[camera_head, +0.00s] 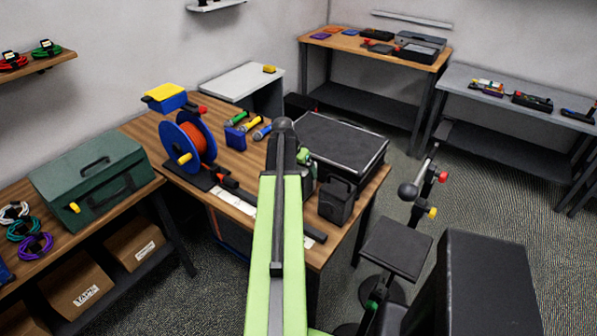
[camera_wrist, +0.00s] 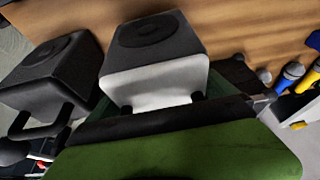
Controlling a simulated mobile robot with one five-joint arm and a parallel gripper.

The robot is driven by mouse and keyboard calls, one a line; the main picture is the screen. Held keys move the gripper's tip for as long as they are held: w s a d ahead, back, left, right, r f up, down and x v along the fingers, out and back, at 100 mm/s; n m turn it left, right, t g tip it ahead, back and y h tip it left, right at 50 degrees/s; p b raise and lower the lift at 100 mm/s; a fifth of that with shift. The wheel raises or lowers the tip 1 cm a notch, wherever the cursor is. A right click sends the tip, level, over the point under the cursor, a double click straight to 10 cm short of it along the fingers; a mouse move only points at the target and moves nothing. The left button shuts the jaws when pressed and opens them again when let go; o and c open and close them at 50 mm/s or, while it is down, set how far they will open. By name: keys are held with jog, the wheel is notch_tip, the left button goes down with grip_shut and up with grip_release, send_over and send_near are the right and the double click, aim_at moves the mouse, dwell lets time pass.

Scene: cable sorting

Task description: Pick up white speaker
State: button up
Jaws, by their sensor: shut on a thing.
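The white speaker (camera_wrist: 155,75) shows in the wrist view, with a pale front face and a dark round cone on the grey side facing up. My gripper (camera_wrist: 162,103) is shut on its near lower edge, with dark fingertips at both sides. The speaker looks tilted in this view; I cannot tell whether it touches the table. In the head view my green arm reaches over the wooden table (camera_head: 375,187) and hides the white speaker and most of the gripper.
A black speaker (camera_head: 338,200) stands close by; it also shows left in the wrist view (camera_wrist: 48,78). A black case (camera_head: 342,143) lies behind it.

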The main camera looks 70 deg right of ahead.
notch_tip(320, 180, up, 8)
jog(key=p, duration=0.7)
jog(key=shift+r, duration=0.1)
